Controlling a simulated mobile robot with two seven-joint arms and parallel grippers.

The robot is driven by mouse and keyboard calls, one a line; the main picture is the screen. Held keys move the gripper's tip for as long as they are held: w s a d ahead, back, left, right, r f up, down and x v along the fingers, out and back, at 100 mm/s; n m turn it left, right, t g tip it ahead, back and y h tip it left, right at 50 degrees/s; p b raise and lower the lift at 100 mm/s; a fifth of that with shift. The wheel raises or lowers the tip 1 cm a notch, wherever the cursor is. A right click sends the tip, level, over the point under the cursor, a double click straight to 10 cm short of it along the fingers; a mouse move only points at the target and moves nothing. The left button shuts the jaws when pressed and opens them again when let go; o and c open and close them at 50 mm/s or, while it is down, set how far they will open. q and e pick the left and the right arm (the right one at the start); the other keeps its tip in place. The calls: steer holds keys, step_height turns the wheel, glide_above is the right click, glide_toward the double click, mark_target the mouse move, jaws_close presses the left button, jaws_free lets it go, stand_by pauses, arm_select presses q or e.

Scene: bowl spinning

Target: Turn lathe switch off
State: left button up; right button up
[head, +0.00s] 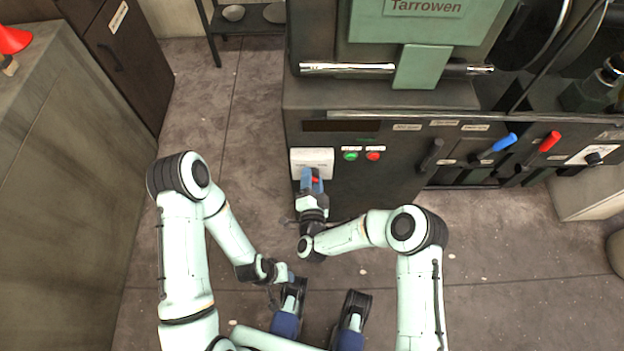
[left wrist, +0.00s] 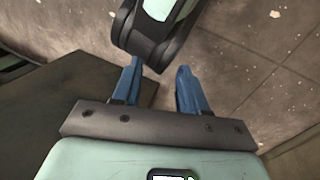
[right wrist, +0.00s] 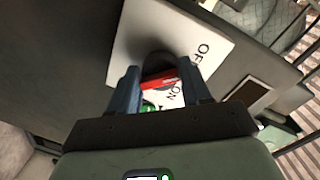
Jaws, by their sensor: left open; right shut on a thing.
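The white lathe switch plate (head: 308,156) is on the dark front of the green lathe. In the right wrist view the plate (right wrist: 150,30) is lettered OFF and ON, with a dark switch handle (right wrist: 160,64) with a red part. My right gripper (head: 312,181) is at the plate, its blue fingers (right wrist: 158,78) shut on the switch handle, partly hiding it and the ON end. My left gripper (head: 290,276) is low and away from the lathe. In the left wrist view its fingers (left wrist: 160,84) are apart with nothing between them.
A green button (head: 350,156) and a red button (head: 373,156) sit just right of the plate. Farther right are a black lever (head: 431,154), a blue lever (head: 498,146) and a red lever (head: 545,143). A grey cabinet (head: 60,150) stands at the left. Floor between is clear.

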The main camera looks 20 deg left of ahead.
steer(key=shift+w+r, duration=0.1)
steer(key=shift+r, duration=0.15)
steer(key=o, duration=1)
steer(key=shift+a, duration=0.1)
steer(key=shift+f, duration=0.1)
arm_select(q)
steer(key=s+d+r+g+p, duration=0.1)
steer(key=s+d+r+p, duration=0.1)
steer(key=s+r+p, duration=0.1)
steer(key=shift+s+r+g+h+p, duration=0.3)
steer(key=shift+s+r+p, duration=0.1)
steer(key=shift+s+r, duration=0.4)
arm_select(e)
steer(key=v, duration=1.2)
arm_select(q)
steer(key=shift+s+f, duration=0.1)
